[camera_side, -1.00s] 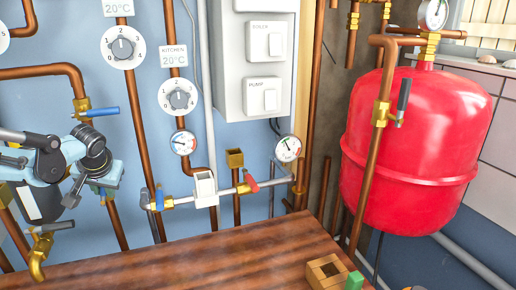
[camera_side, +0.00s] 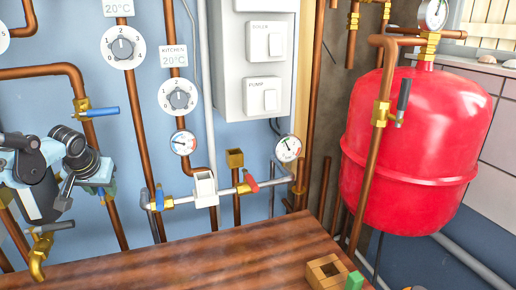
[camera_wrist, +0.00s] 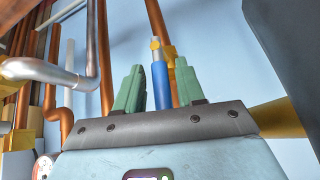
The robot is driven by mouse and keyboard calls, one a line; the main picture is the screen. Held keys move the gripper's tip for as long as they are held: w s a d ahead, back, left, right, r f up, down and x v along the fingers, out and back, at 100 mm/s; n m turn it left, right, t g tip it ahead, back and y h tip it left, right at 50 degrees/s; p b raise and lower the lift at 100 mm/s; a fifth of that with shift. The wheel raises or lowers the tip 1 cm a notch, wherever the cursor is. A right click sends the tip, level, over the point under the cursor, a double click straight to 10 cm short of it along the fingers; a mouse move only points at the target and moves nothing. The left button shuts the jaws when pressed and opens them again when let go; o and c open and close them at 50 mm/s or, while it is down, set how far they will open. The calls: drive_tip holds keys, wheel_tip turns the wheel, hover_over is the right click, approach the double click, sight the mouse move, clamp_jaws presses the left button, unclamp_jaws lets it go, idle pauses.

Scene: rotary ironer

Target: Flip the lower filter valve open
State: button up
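A small valve with an upright blue lever (camera_side: 159,197) sits at the left end of the low grey pipe. Another valve on the same pipe has a red lever (camera_side: 250,182). A blue lever (camera_side: 102,112) sticks out from a higher brass valve at the left. The labels do not show which one is the lower filter valve. My gripper (camera_side: 108,189) is left of the low blue lever, apart from it. In the wrist view its green fingers (camera_wrist: 158,88) are spread. A blue lever (camera_wrist: 160,84) shows between and beyond them, with no visible grip on it.
A brass tap (camera_side: 40,250) is below my wrist. A wooden bench (camera_side: 200,262) runs along the front, holding a small open wooden box (camera_side: 326,271). Copper pipes and gauges crowd the wall. A red tank (camera_side: 415,150) stands at the right.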

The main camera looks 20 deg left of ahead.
idle(0.3)
drive_tip(key=v, duration=1.2)
drive_tip(key=shift+r, duration=0.1)
drive_tip(key=s+d+f+m+h, duration=0.1)
drive_tip(key=d+f+m, duration=0.1)
drive_tip(key=d+f, duration=0.1)
drive_tip(key=s+d+f+m+t+h, duration=0.1)
drive_tip(key=d+f+m+h, duration=0.1)
drive_tip(key=d+f, duration=0.1)
drive_tip(key=s+d+f+m+t+h, duration=0.1)
drive_tip(key=s+d+f+m, duration=0.1)
drive_tip(key=d+f, duration=0.1)
drive_tip(key=shift+d+f+h, duration=0.15)
drive_tip(key=shift+d+h, duration=0.15)
drive_tip(key=shift+d, duration=0.3)
